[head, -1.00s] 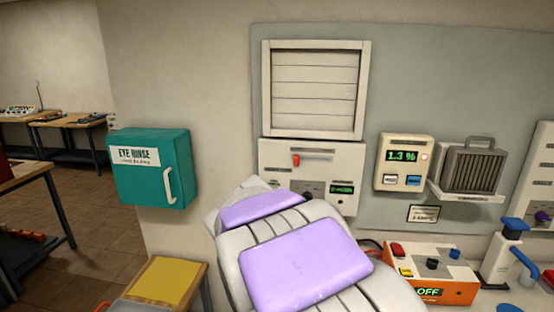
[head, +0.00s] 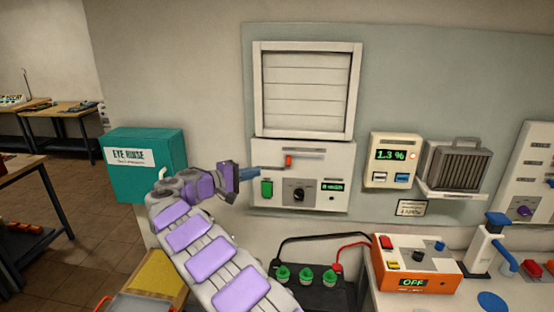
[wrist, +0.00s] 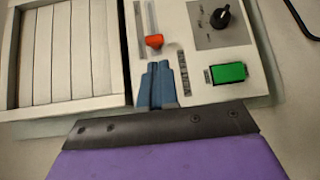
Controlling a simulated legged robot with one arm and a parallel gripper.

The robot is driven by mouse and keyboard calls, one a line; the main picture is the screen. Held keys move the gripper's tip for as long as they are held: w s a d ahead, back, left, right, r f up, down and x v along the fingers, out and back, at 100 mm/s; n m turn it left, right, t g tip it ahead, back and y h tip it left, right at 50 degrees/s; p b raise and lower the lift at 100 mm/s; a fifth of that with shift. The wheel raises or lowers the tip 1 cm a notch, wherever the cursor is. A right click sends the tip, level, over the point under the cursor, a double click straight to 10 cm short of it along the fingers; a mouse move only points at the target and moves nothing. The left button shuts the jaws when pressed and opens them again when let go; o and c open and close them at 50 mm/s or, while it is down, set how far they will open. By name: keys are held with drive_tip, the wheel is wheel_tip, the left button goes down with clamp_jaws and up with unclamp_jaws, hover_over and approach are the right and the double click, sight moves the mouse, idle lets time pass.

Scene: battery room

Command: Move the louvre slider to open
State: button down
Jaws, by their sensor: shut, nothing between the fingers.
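The louvre slider is a small red knob (head: 288,161) at the left end of a horizontal slot on the white control panel (head: 325,175). In the wrist view the red knob (wrist: 154,41) sits at the near end of its slot. The louvre (head: 306,91) above has its slats lying flat and closed. My gripper (head: 260,172) is shut and empty, just left of the knob. In the wrist view its blue-grey fingers (wrist: 157,65) point at the knob, with a small gap seeming to remain; contact is not clear.
The panel also carries a green button (head: 266,189), a black rotary knob (head: 299,194) and a small display (head: 333,187). A 1.3 % meter (head: 394,158) is to the right. Green-capped terminals (head: 306,275) stand below.

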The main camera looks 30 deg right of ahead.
drive_tip(key=shift+t+h, duration=0.4)
drive_tip(key=shift+h, duration=0.1)
drive_tip(key=w+a, duration=0.2)
drive_tip(key=w+a+p, duration=0.1)
drive_tip(key=shift+w+a+f, duration=0.15)
drive_tip(key=shift+w+f, duration=0.1)
drive_tip(key=shift+d, duration=0.3)
